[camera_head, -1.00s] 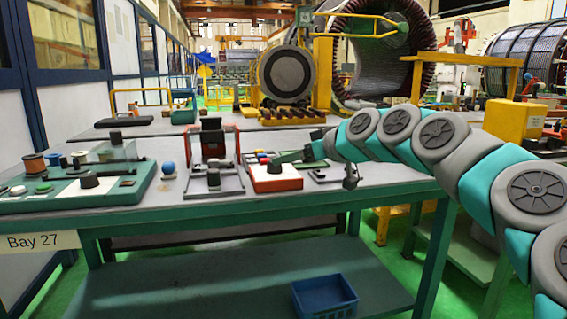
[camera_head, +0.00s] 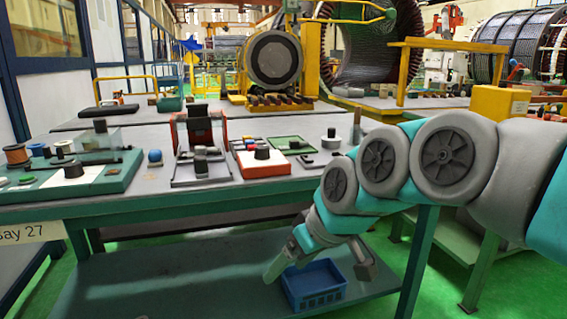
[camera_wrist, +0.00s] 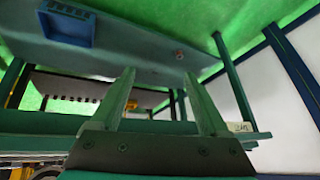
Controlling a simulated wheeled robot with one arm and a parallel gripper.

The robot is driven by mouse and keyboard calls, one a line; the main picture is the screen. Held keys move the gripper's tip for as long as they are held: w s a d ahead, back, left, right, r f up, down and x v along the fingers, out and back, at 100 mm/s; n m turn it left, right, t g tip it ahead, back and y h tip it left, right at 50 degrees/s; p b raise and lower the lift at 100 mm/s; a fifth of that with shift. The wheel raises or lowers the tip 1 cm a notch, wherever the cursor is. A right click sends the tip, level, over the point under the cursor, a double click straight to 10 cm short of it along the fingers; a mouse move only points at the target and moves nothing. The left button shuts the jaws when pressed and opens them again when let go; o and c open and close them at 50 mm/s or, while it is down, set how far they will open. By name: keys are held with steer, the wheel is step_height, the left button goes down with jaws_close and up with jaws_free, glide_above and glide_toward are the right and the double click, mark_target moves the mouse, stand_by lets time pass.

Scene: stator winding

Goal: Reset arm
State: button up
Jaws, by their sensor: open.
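My gripper (camera_wrist: 160,76) is open in the wrist view, with two pale green fingers apart and nothing between them. In the head view my arm reaches in from the right and bends down in front of the workbench (camera_head: 200,208). The gripper end (camera_head: 282,262) hangs below the tabletop, in front of the lower shelf (camera_head: 170,285) and close to the left of the blue crate (camera_head: 315,290) in the picture. I cannot tell whether it touches the crate. The crate also shows at the top left of the wrist view (camera_wrist: 66,24).
A teal-based unit (camera_head: 95,185), a blue ball (camera_head: 154,156), a red-framed fixture (camera_head: 200,150) and a red-and-white box (camera_head: 262,165) stand on the bench. A yellow box (camera_head: 500,103) is at the right, behind my arm. The shelf's left part is clear.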

steer(key=s+d+f+m+g+h, duration=0.2)
steer(key=s+d+f, duration=0.5)
steer(key=s, duration=0.4)
steer(key=s+d+f+m+g+h, duration=0.2)
steer(key=s+d+f+m, duration=0.3)
steer(key=s, duration=0.7)
step_height(320, 180, down, 4)
steer(key=shift+s+d+f+m+g+h, duration=0.1)
steer(key=shift+s+d+m+g+h, duration=0.2)
steer(key=shift+d+g, duration=0.65)
